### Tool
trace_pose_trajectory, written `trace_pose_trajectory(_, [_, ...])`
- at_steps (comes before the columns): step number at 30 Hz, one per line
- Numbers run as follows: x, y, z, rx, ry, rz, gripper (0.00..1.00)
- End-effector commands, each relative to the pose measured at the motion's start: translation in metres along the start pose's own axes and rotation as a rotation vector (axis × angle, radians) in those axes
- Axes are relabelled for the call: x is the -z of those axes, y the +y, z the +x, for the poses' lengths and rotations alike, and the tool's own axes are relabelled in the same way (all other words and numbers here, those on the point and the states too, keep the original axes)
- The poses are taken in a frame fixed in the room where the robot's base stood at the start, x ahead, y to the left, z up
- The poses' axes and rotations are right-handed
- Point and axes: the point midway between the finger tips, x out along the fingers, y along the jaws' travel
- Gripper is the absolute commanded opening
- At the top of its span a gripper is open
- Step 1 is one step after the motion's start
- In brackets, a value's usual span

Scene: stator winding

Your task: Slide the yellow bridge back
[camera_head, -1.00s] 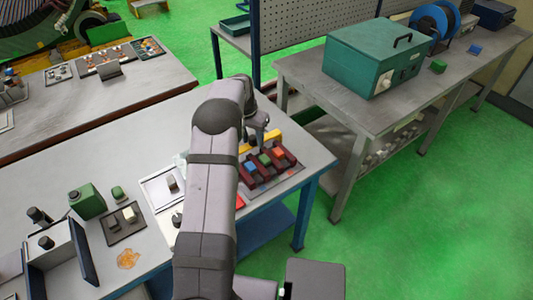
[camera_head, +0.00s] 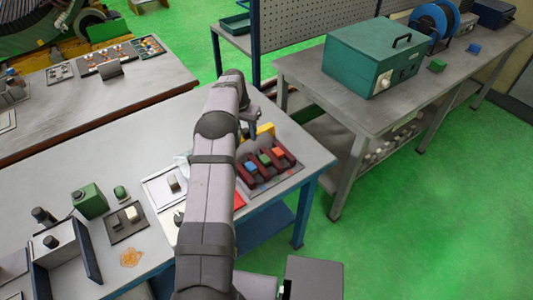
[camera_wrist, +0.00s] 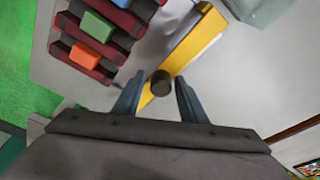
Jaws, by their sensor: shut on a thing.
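The yellow bridge (camera_head: 266,129) lies behind the dark red slotted block at the far right of the near bench. In the wrist view the bridge (camera_wrist: 196,41) is a long yellow bar running diagonally, with a dark round knob (camera_wrist: 162,88) on it. My gripper (camera_wrist: 160,84) has its two blue-grey fingers on either side of the knob, shut on it. In the head view my gripper (camera_head: 250,131) is at the left part of the bridge, and my arm hides some of that area. The bridge is apart from the block in the wrist view.
The dark red block (camera_wrist: 72,51) carries blue, green and orange-red pieces. It sits on a grey plate near the bench's right edge. A pale translucent item (camera_wrist: 262,8) lies beyond the bridge in the wrist view. Bare grey bench surface (camera_head: 185,122) lies left of my arm.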

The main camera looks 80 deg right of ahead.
Motion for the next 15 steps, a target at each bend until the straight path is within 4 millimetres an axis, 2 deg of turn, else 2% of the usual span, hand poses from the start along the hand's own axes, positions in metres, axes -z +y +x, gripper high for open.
trace_pose_trajectory(15, [0.0017, -0.0004, -0.0052, 0.0, 0.001, 0.0, 0.42])
